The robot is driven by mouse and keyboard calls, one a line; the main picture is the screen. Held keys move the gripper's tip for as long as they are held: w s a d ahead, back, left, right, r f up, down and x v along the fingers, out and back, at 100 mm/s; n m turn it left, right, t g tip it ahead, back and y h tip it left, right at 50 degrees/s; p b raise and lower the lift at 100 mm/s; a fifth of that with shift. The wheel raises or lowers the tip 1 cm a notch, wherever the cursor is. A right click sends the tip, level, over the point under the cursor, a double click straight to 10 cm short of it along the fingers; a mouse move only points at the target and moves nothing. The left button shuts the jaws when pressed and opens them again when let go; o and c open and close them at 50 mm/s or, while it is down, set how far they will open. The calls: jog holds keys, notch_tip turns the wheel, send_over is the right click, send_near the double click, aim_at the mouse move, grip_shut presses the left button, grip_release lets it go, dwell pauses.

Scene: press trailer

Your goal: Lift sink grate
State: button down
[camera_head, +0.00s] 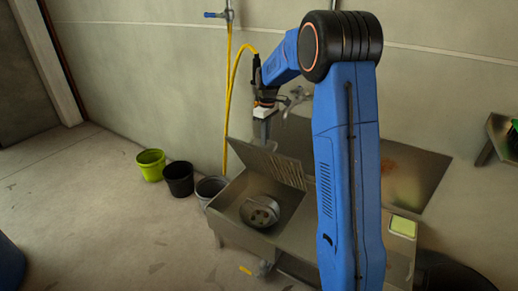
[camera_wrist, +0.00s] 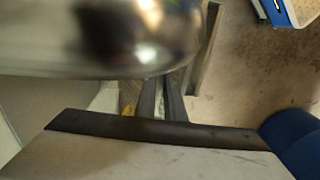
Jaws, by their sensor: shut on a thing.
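The sink grate (camera_head: 276,166) is a grey metal panel with a row of slots towards its right end. It is tilted up, standing over the back of the sink basin (camera_head: 233,193). My gripper (camera_head: 264,138) points down at the grate's upper edge and is shut on it. The fingertips are small in the head view, so the exact grip is hard to see. In the wrist view, a large blurred shiny metal surface and a grey panel with a dark edge fill much of the picture; I cannot tell which parts are the grate.
A round metal piece with holes (camera_head: 260,211) lies in the basin. A yellow hose (camera_head: 228,100) hangs behind the arm. Green (camera_head: 151,165), black (camera_head: 179,179) and grey buckets (camera_head: 210,188) stand left of the sink. A green-yellow sponge-like block (camera_head: 403,226) lies at the right.

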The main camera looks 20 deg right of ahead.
jog(key=shift+w+d, duration=0.4)
jog(key=shift+d, duration=0.3)
jog(key=c, duration=1.8)
grip_release()
jog(key=shift+c, duration=0.2)
jog(key=shift+r, duration=0.15)
notch_tip(320, 180, up, 17)
jog(key=shift+w+d, duration=0.4)
jog(key=shift+d, duration=0.05)
